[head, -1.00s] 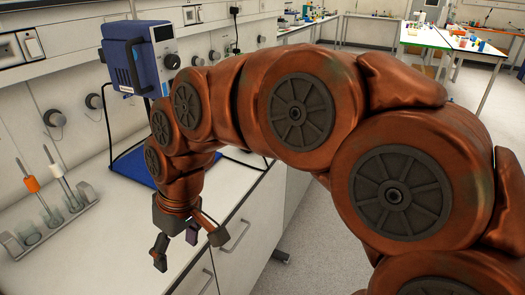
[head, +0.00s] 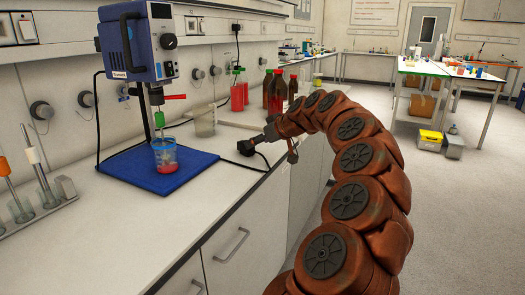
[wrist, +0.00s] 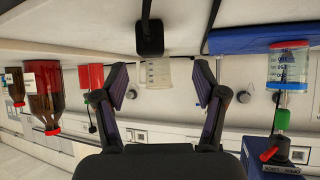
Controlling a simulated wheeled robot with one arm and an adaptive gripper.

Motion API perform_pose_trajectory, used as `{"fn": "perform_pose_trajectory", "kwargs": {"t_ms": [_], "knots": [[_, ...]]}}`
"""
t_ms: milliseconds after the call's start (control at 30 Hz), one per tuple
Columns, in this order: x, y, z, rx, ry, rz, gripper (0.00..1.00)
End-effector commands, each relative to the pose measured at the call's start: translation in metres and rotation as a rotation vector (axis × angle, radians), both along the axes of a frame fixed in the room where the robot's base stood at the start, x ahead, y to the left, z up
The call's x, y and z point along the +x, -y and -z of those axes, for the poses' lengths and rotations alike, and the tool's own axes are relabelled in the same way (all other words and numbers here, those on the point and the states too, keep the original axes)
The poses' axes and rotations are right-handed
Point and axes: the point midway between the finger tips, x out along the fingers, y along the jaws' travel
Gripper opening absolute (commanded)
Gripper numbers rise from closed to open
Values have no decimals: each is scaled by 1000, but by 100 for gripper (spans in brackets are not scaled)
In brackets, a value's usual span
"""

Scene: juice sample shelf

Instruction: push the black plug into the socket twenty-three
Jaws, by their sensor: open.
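Wall sockets show at the upper left (head: 25,28) and behind the bench (wrist: 138,135). I cannot read any number, so socket twenty-three cannot be told apart.
A blue mixer (head: 138,45) stands over a beaker (head: 165,155) on a blue base (head: 200,160). A clear beaker (head: 205,122), red-capped bottles (head: 277,95) and a tube rack (head: 62,190) stand on the bench. Another black plug (head: 236,28) is in the wall.

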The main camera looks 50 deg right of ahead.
Motion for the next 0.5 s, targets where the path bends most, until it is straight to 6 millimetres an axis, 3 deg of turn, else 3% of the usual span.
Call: {"fn": "perform_pose_trajectory", "kwargs": {"t_ms": [167,500], "knots": [[-1,13,7,-8,4,18,71],[28,13,24,-6,5,17,71]]}}
